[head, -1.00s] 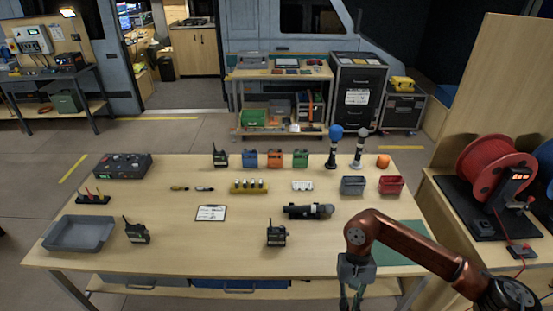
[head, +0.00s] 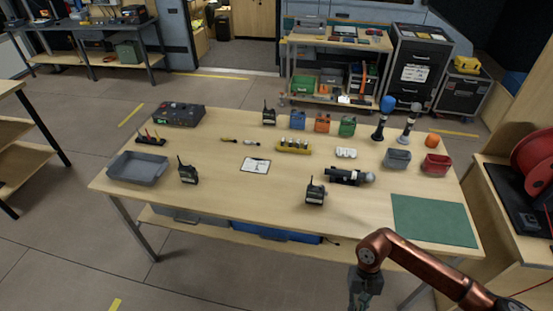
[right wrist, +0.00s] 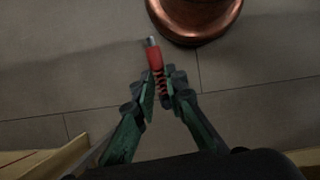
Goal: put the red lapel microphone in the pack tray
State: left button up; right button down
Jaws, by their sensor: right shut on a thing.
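The red lapel microphone (right wrist: 154,57), with a silver tip, is between the fingers of my right gripper (right wrist: 162,84) in the right wrist view, above the floor. In the head view my right gripper (head: 361,302) is at the bottom edge, in front of the table's near edge, and the microphone cannot be made out there. A shallow grey tray (head: 122,178), which looks like the pack tray, sits empty at the table's left front corner. My left gripper is not in view.
The wooden table (head: 225,205) carries several radios, a dark flashlight (head: 349,176), a clipboard (head: 255,166), small grey (head: 397,159) and red (head: 436,164) bins, and a green mat (head: 433,221). A radio (head: 188,172) stands right of the tray. Floor in front is clear.

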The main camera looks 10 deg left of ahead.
aim_at(140, 171)
jog(key=u, duration=0.45)
jog(key=k, duration=1.1)
jog(key=u, duration=1.3)
jog(key=i, duration=1.1)
jog(key=u, duration=0.85)
jog(key=i, duration=1.6)
jog(key=z, duration=0.7)
jog(key=i, duration=1)
jog(key=z, duration=0.95)
